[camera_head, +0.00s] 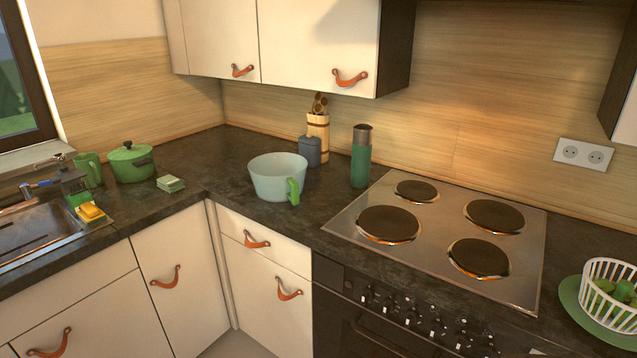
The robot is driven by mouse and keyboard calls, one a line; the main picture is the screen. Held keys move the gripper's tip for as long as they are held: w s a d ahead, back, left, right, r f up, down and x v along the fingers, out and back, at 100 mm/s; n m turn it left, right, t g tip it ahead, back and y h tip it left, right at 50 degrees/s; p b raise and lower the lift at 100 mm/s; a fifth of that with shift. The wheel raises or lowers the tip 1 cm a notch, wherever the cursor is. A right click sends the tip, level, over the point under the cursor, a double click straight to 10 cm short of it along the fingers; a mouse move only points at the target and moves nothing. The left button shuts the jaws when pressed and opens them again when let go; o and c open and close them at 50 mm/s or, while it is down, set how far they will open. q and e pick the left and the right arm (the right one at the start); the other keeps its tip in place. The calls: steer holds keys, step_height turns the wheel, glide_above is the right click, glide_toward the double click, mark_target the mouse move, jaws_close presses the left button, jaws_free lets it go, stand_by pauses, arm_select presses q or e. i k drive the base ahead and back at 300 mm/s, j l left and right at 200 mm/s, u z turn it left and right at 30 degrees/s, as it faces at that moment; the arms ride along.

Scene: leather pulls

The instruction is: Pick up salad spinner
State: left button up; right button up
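A pale mint bowl with a green handle (278,178) stands upright on the dark counter, near the inner corner and left of the hob. It is the closest match to the salad spinner, but I cannot tell for certain. Its handle is on the front right side and no lid shows on it. A white slotted basket (608,292) with green items in it stands on a green plate (568,303) at the right edge, partly cut off. Neither of my grippers is in view.
A green bottle (361,158) and a grey container (310,152) stand behind the bowl. A four-plate hob (440,235) lies to its right. A green pot (131,162), green mug (90,169) and sink (40,228) are left. Wall cabinets (318,45) overhang the back counter.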

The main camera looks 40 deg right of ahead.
mark_target(276, 177)
steer(key=i+z, duration=0.2)
steer(key=z, duration=0.2)
steer(key=i+j+z, duration=0.1)
steer(key=z, duration=0.3)
steer(key=i+j+z, duration=0.2)
steer(key=z, duration=0.15)
steer(key=i+j+z, duration=0.4)
steer(key=i+j, duration=0.2)
steer(key=j, duration=0.25)
